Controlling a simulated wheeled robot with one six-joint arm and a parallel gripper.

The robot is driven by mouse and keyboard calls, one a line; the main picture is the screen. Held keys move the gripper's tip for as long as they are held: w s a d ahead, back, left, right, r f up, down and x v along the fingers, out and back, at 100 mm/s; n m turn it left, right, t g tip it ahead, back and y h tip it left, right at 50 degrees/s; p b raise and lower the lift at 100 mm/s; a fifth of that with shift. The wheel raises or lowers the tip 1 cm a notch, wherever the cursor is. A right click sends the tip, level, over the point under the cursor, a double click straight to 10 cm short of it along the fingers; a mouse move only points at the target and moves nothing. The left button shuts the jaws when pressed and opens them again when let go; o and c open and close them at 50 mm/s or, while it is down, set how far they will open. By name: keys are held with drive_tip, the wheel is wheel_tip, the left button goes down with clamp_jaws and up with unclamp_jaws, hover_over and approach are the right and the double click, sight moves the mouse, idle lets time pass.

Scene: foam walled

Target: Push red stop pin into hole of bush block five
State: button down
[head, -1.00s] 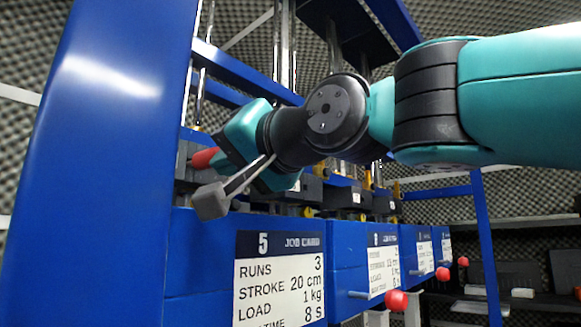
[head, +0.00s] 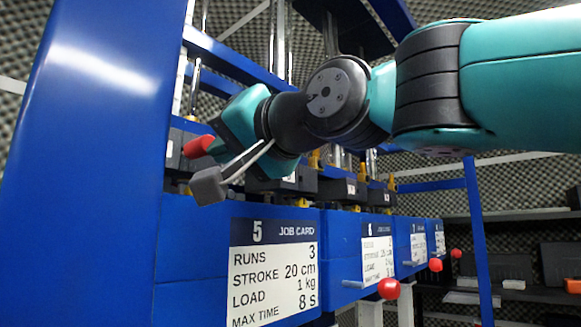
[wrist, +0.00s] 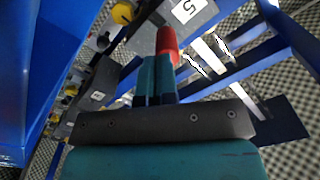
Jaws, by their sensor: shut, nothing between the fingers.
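My gripper (head: 214,147) is shut, with nothing between its fingers, and reaches left in front of station five. A red rounded piece (head: 197,146) is at its fingertips; it also shows in the wrist view (wrist: 167,42) right at the end of the teal fingers. I cannot tell if this is the red stop pin's head or a tip on the fingers. Dark blocks stand above the blue box; the one labelled 5 (wrist: 203,16) shows at the top of the wrist view, close to the red piece. The hole is not visible.
A job card numbered 5 (head: 272,272) is on the blue box. More boxes run to the right, with red balls (head: 388,288) in front. A wide blue post (head: 95,150) stands close on the left. Shiny vertical rods rise behind my gripper.

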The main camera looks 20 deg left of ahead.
drive_tip(key=b+v, duration=0.9)
drive_tip(key=v, duration=0.9)
drive_tip(key=shift+d, duration=0.25)
